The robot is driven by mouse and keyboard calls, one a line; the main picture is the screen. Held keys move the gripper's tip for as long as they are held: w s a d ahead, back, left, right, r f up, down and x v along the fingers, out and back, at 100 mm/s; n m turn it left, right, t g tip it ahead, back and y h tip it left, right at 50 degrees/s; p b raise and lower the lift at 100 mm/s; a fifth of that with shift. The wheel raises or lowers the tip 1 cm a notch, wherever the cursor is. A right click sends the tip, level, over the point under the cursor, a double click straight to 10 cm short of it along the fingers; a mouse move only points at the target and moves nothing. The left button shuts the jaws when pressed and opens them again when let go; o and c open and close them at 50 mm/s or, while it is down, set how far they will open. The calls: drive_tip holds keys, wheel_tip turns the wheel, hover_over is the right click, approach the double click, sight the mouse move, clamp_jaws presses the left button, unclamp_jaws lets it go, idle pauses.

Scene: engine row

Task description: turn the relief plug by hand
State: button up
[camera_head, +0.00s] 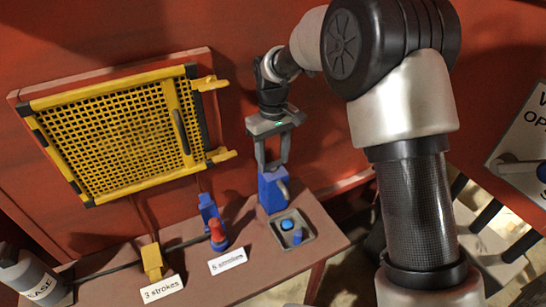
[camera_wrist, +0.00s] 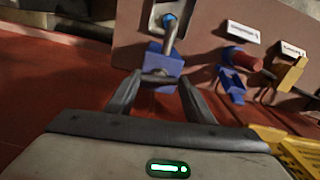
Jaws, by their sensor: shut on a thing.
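My gripper (camera_head: 272,163) reaches down to a blue block (camera_head: 272,192) at the back edge of the bench. In the wrist view its two fingers (camera_wrist: 160,80) close on the ends of a dark grey bar (camera_wrist: 159,79) at the blue block (camera_wrist: 164,61). A grey metal stem (camera_wrist: 169,36) runs from the block toward a round blue cap (camera_wrist: 169,20). The head view shows a blue cap (camera_head: 287,224) in a shallow grey tray (camera_head: 314,240), with a smaller blue piece (camera_head: 297,237) beside it. I cannot tell which part is the relief plug.
Left of the block stand a red knob (camera_head: 217,236) with a blue part (camera_head: 208,210) and a yellow part (camera_head: 152,261), with labels in front. A yellow mesh guard (camera_head: 120,135) hangs on the red wall. A grease container (camera_head: 32,280) is at far left.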

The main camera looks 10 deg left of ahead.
drive_tip(key=shift+r+m, duration=0.15)
drive_tip(key=shift+m, duration=0.45)
drive_tip(key=shift+w, duration=0.1)
drive_tip(key=o, duration=1.1)
drive_tip(key=shift+c, duration=0.2)
wheel_tip(320, 180, up, 17)
drive_tip(key=p, duration=0.1)
drive_tip(key=shift+r, duration=0.2)
drive_tip(key=shift+r, duration=0.1)
drive_tip(key=s+d+r+m+t+p, duration=0.2)
drive_tip(key=s+d+r, duration=0.3)
drive_tip(key=d+r, duration=0.4)
drive_tip(key=s+d+f+m+t+p, duration=0.2)
drive_tip(key=s+d+m, duration=0.3)
drive_tip(key=s+d, duration=1.1)
drive_tip(key=s+t, duration=0.1)
drive_tip(key=s, duration=0.3)
drive_tip(key=shift+m+t+p, duration=0.3)
